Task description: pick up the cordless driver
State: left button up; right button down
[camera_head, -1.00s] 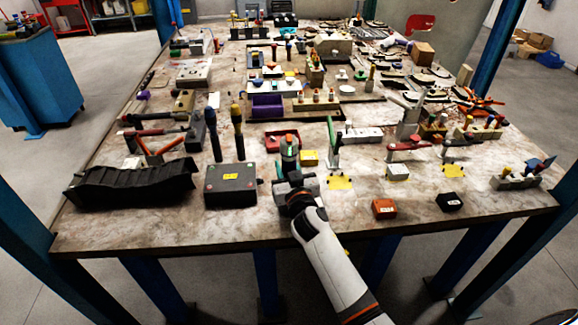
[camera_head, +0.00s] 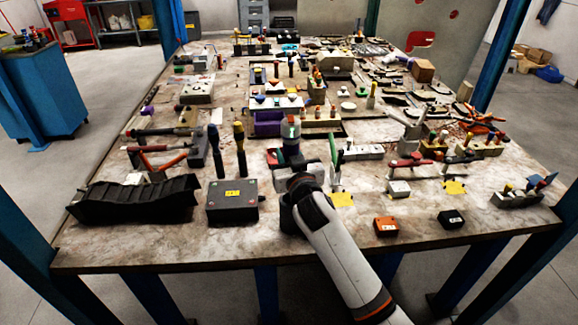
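The driver seems to be raised above the tabletop. My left gripper is not in view.
A dark grey box (camera_head: 232,203) and a black ribbed tray (camera_head: 130,202) lie to the left. Two dark-handled tools (camera_head: 239,150) stand behind the box. An orange box (camera_head: 387,226) and a black box (camera_head: 451,219) lie front right.

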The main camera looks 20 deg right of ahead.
aim_at(289, 135)
notch_tip(289, 135, up, 6)
jog(key=p, duration=0.4)
jog(key=shift+p, duration=0.3)
jog(key=shift+f, duration=0.1)
